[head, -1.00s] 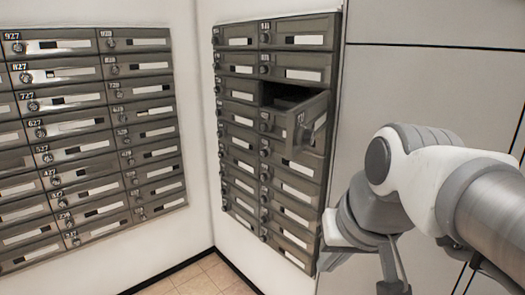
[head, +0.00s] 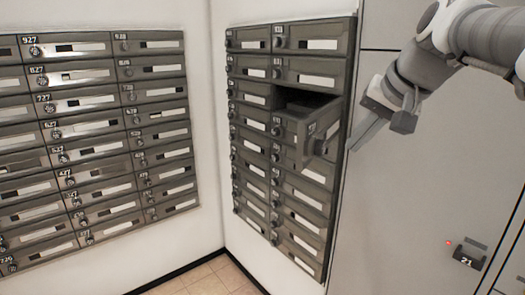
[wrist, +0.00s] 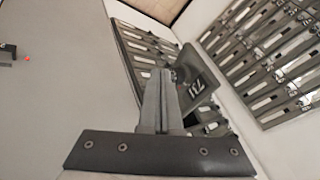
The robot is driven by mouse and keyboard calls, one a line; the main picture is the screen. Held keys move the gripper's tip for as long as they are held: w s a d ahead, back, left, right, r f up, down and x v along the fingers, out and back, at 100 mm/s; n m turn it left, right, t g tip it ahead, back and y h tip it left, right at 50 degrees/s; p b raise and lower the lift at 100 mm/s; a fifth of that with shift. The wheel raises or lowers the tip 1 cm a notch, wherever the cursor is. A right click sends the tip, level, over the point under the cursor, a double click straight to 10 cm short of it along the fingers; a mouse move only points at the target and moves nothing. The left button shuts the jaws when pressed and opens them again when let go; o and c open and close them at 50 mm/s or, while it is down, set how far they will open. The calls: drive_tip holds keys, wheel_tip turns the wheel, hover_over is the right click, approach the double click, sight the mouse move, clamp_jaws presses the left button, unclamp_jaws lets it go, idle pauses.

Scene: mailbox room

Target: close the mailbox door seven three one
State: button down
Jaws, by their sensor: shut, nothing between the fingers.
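The open mailbox door (head: 319,135) sticks out of the right column of the right-hand bank, with a dark open compartment (head: 295,98) behind it. In the wrist view the door (wrist: 196,84) stands just right of the fingertips, its number plate tilted and only partly legible. My gripper (head: 361,139) is to the right of the door, in front of the plain grey panel, and points down and left. Its fingers are shut and empty, and they also show in the wrist view (wrist: 160,78). I cannot tell whether the fingertips touch the door.
The other doors of the right-hand bank (head: 303,228) look shut. A second bank (head: 95,140) of shut mailboxes covers the left wall. Tiled floor (head: 215,277) is free below.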

drive_tip(key=w+a+f, duration=0.5)
drive_tip(key=w+f, duration=0.2)
drive_tip(key=f, duration=0.1)
drive_tip(key=shift+w+a, duration=0.3)
idle(0.3)
